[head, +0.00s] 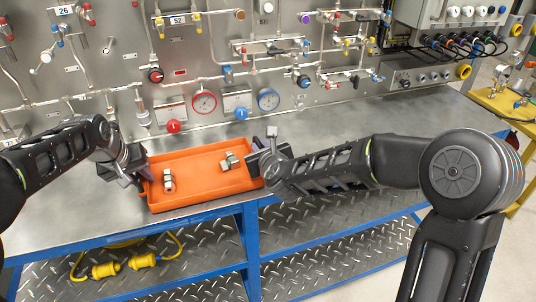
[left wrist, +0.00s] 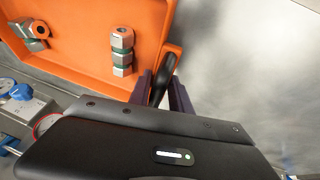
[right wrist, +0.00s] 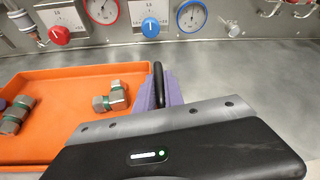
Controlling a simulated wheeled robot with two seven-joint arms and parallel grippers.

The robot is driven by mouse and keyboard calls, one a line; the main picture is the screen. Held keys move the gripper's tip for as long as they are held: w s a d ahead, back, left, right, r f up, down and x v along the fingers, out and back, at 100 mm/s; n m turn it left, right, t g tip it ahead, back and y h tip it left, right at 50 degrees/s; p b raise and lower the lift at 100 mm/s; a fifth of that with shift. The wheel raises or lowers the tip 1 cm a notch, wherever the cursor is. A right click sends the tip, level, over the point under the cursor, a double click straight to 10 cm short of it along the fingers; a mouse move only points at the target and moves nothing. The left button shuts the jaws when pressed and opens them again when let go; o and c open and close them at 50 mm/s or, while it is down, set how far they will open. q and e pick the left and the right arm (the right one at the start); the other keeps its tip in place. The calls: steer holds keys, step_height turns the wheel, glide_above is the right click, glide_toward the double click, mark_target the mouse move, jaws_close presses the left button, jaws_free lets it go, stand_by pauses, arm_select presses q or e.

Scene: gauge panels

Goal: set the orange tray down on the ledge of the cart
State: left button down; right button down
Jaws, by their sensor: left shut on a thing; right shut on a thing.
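The orange tray (head: 205,193) is over the near part of the grey metal ledge (head: 330,130) of the blue-framed cart. Two metal fittings with green bands, a left one (head: 168,180) and a right one (head: 228,161), lie inside it. My left gripper (head: 142,176) is shut on the tray's left side; the left wrist view shows a dark handle (left wrist: 163,78) between its fingers. My right gripper (head: 262,163) is shut on the tray's right side, at another dark handle (right wrist: 158,84). I cannot tell whether the tray's underside touches the ledge.
Behind the ledge stands a panel with red (head: 204,101) and blue (head: 268,99) gauges, valves and knobs. A yellow cable with plugs (head: 142,261) lies on the lower tread-plate shelf. The ledge to the right of the tray is clear. A yellow stand (head: 505,105) is at far right.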

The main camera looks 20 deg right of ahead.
arm_select(q)
steer(key=c, duration=1.6)
jaws_free()
steer(key=shift+w+f, duration=0.1)
steer(key=shift+f, duration=0.3)
steer(key=shift+c, duration=0.2)
arm_select(e)
steer(key=c, duration=1.9)
jaws_free()
steer(key=shift+f, duration=0.45)
arm_select(q)
steer(key=shift+o, duration=0.7)
steer(key=shift+r, duration=0.2)
arm_select(e)
steer(key=shift+o, duration=0.7)
steer(key=shift+r, duration=0.15)
arm_select(q)
steer(key=o, duration=0.3)
arm_select(e)
steer(key=o, duration=0.3)
arm_select(q)
steer(key=v, duration=1.2)
arm_select(e)
steer(key=v, duration=1.2)
